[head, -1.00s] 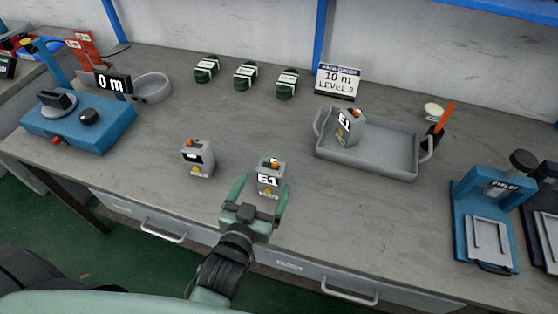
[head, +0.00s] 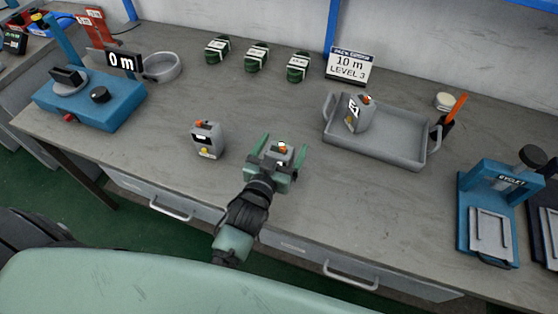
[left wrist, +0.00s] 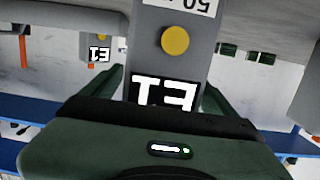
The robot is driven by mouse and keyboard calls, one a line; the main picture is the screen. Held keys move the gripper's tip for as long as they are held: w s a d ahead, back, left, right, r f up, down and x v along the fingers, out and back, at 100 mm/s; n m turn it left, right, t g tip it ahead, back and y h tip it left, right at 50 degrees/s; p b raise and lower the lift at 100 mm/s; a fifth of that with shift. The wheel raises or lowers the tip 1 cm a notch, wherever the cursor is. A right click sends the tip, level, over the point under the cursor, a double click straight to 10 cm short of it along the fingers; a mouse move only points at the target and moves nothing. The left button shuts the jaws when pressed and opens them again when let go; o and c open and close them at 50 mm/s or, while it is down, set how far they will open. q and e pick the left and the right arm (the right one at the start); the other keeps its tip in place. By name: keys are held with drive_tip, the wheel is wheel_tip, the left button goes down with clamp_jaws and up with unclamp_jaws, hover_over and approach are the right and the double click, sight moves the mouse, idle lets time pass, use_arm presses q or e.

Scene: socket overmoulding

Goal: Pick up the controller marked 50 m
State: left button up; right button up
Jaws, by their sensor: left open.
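A grey controller (head: 281,151) with an orange top knob stands on the bench, mostly hidden by my left gripper in the head view. In the left wrist view its front (left wrist: 180,62) is upside down, with a yellow button, a display and a cut-off label reading "50". My left gripper (head: 283,147) is open, with one finger on each side of this controller. I cannot tell whether the fingers touch it. A second grey controller (head: 208,140) stands to the left. A third (head: 359,113) stands in the grey tray; their length labels are unreadable.
The grey tray (head: 395,152) is at right, with a "10 m LEVEL 3" sign (head: 350,66) behind it. Several green-wrapped bundles (head: 257,57) stand at the back. A blue machine (head: 90,100) is at left, a blue press (head: 488,215) at right. The bench around the controllers is clear.

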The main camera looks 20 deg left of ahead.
use_arm(q)
drive_tip(key=c, duration=1.6)
